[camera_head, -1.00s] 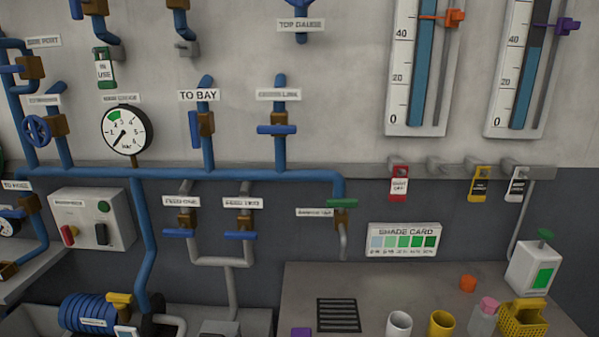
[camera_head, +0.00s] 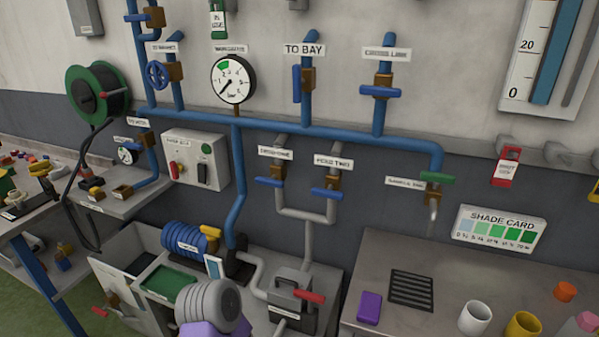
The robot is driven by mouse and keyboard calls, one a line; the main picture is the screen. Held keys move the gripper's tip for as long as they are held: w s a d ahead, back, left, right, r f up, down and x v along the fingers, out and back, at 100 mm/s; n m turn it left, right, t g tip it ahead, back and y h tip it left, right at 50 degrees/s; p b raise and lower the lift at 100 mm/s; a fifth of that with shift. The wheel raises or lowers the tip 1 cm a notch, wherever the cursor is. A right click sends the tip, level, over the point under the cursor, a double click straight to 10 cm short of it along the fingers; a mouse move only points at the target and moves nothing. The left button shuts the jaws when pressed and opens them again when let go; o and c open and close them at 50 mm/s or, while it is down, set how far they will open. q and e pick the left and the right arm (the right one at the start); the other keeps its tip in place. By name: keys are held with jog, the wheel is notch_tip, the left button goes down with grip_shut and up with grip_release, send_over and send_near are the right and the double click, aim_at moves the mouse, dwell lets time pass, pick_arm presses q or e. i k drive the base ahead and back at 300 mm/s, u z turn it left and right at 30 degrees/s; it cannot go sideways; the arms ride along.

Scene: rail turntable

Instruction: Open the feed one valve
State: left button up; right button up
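The feed one valve (camera_head: 278,172) sits on a grey pipe below the long blue pipe in the head view. It has a brown body and a blue lever (camera_head: 268,182), which lies crosswise to its upright pipe. Its white label (camera_head: 275,152) hangs just above and is blurred. The similar feed two valve (camera_head: 333,181) is to its right, with its blue lever (camera_head: 327,195) also crosswise. The two pipes join below in a grey U. Neither of my grippers is in view, and nothing is touching the feed one valve.
A pressure gauge (camera_head: 233,80) stands above left, its needle low. The to bay lever (camera_head: 296,84) lies along its pipe; the cross link lever (camera_head: 380,92) lies crosswise. A control box (camera_head: 196,160) is left. Below are a grey box with a red handle (camera_head: 309,296) and a ribbed grey cylinder (camera_head: 208,304).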

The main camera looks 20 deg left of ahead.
aim_at(272, 182)
jog(key=u, duration=0.25)
jog(key=k, duration=0.3)
jog(key=u, duration=2.65)
jog(key=i, duration=0.15)
jog(key=z, duration=1.75)
jog(key=i, duration=0.95)
jog(key=z, duration=0.6)
